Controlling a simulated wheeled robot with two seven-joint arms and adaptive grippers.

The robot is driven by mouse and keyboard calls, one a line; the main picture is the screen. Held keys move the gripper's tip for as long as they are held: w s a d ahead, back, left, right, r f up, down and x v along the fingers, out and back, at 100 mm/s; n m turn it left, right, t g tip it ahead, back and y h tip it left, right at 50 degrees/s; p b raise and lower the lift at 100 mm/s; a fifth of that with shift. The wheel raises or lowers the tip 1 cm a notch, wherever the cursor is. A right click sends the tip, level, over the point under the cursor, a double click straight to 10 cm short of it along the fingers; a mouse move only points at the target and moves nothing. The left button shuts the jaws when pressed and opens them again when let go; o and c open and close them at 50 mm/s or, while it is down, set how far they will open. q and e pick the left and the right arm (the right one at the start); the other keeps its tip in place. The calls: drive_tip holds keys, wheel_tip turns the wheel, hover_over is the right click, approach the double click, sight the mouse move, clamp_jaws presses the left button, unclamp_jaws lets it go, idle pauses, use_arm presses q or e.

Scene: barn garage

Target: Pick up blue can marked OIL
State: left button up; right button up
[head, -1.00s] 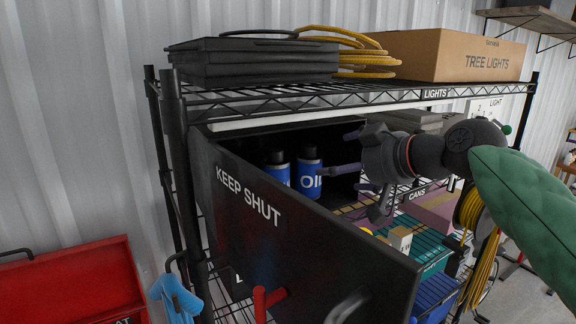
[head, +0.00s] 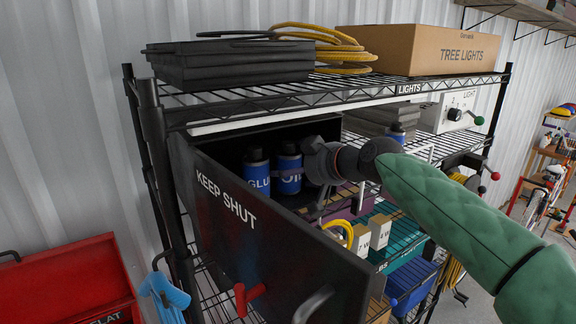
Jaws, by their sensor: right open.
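The blue can marked OIL (head: 289,172) stands upright with a black cap inside the open black cabinet. A blue can marked GLU, with its last letters cut off (head: 257,176), stands right beside it on the left. My right gripper (head: 310,168) reaches in from the right and is open at the right side of the OIL can. It covers the right edge of that can. Its fingers are mostly hidden, so I cannot tell whether they touch the can. My left gripper is not in view.
The open KEEP SHUT door (head: 262,240) stands in front of the cans. The wire shelf (head: 300,93) runs above them, carrying a black case (head: 230,62), yellow cable and a TREE LIGHTS box (head: 435,52).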

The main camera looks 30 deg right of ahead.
drive_tip(key=shift+s, duration=0.15)
drive_tip(key=shift+c, duration=0.3)
drive_tip(key=c, duration=1.3)
drive_tip(key=shift+r, duration=0.15)
